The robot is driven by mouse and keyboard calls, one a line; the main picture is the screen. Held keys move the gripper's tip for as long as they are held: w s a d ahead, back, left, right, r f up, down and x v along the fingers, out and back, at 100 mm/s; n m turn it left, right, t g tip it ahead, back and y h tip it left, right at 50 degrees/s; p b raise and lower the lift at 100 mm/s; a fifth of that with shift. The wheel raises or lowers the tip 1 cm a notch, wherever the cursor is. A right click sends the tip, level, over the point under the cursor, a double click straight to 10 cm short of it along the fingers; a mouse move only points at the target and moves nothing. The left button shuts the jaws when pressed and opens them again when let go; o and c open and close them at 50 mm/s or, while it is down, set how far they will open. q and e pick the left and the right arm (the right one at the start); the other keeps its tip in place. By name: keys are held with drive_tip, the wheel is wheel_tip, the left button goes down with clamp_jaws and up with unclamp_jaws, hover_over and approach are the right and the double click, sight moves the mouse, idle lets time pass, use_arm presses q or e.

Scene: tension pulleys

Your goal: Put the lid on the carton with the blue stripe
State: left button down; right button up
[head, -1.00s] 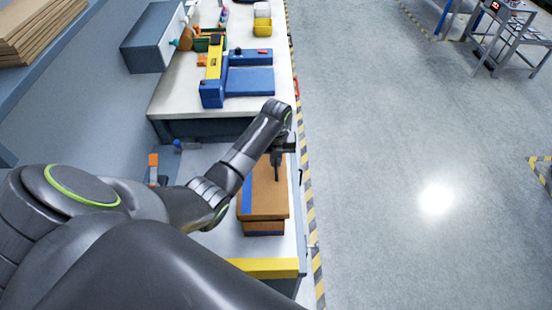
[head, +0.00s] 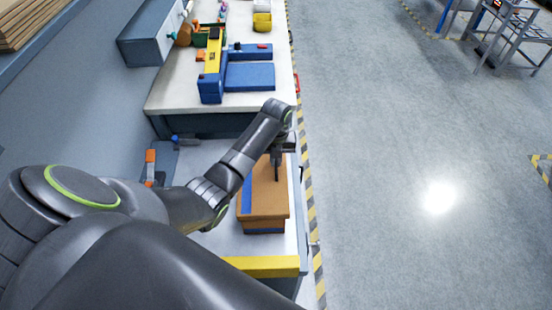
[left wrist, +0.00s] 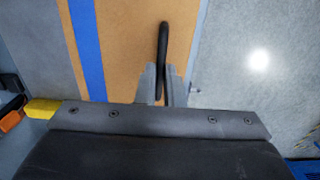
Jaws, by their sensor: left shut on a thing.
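The brown lid (head: 266,203) with a blue stripe along its left side lies over the brown carton (head: 262,225), whose front side shows below the lid edge with a blue band at its bottom. The lid looks level and lined up with the carton. I cannot tell whether it is fully seated. My left gripper (head: 277,170) is above the lid, shut on its black handle. In the left wrist view the handle (left wrist: 163,45) stands between the fingers (left wrist: 163,88), and the lid (left wrist: 122,50) with its blue stripe fills the middle. My right gripper is not in view.
A yellow bar (head: 262,266) crosses the bench front. An orange clamp (head: 150,166) stands left of the carton. A blue and yellow fixture (head: 240,75) sits on the far bench. The floor to the right is open, with striped tape along the bench.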

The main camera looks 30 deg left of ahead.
use_arm(q)
drive_tip(key=shift+f+p, duration=0.3)
idle(0.5)
drive_tip(key=shift+f, duration=0.3)
idle(0.3)
drive_tip(key=shift+f+b, duration=0.3)
drive_tip(key=shift+f, duration=0.1)
drive_tip(key=shift+f, duration=0.35)
drive_tip(key=shift+a+f+b, duration=0.1)
drive_tip(key=shift+f+b, duration=0.35)
drive_tip(key=shift+f, duration=0.1)
idle(0.5)
drive_tip(key=c, duration=1.5)
unclamp_jaws()
